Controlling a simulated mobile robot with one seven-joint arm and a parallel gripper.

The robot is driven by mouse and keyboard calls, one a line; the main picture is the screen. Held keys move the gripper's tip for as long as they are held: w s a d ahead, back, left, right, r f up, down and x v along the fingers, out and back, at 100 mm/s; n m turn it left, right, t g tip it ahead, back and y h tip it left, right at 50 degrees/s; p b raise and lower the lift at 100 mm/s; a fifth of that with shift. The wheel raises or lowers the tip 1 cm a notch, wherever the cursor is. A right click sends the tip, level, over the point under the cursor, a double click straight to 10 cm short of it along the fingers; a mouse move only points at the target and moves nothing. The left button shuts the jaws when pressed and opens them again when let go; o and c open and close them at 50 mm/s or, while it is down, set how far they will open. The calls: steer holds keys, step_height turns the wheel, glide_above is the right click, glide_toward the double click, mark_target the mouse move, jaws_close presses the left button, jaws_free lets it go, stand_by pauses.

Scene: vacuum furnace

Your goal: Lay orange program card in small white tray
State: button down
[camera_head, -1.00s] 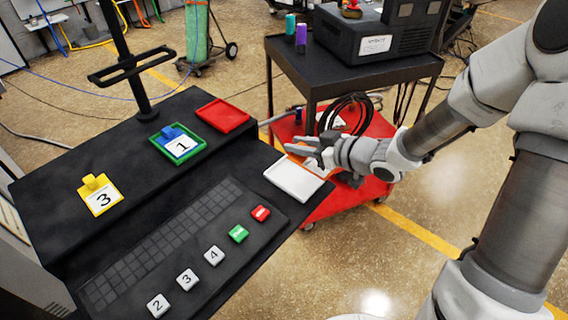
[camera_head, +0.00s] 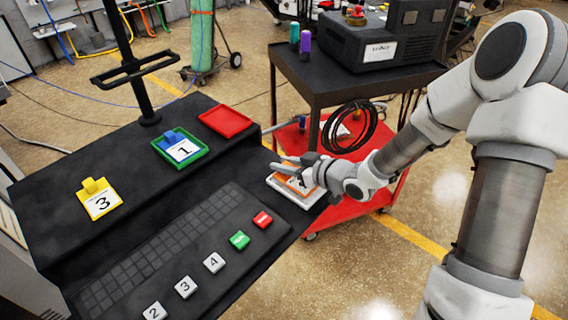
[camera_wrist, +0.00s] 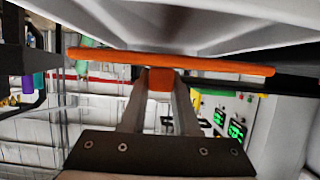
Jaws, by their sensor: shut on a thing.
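The orange program card (camera_head: 290,184) is at the small white tray (camera_head: 304,200) on the right end of the black console in the head view. My gripper (camera_head: 286,168) is shut on the card. In the wrist view the orange card (camera_wrist: 200,65) shows edge-on as a long bar, with its orange tab (camera_wrist: 160,79) between the fingers of my gripper (camera_wrist: 160,90). A pale surface, perhaps the tray, fills the top of the wrist view close to the card. I cannot tell whether card and tray touch. My gripper hides part of both.
A red tray (camera_head: 226,121) and a green tray (camera_head: 166,156) with a blue card (camera_head: 182,150) lie on the upper console. A yellow card (camera_head: 99,198) lies further left. A black-topped cart (camera_head: 345,85) with a red lower shelf stands behind my gripper.

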steer(key=shift+f+b, duration=0.45)
steer(key=shift+f, duration=0.15)
steer(key=c, duration=0.7)
jaws_free()
steer(key=shift+o, duration=0.2)
steer(key=shift+r+p, duration=0.55)
steer(key=shift+r, duration=0.05)
steer(key=p+v, duration=0.1)
steer(key=v, duration=1.1)
steer(key=shift+p, duration=0.35)
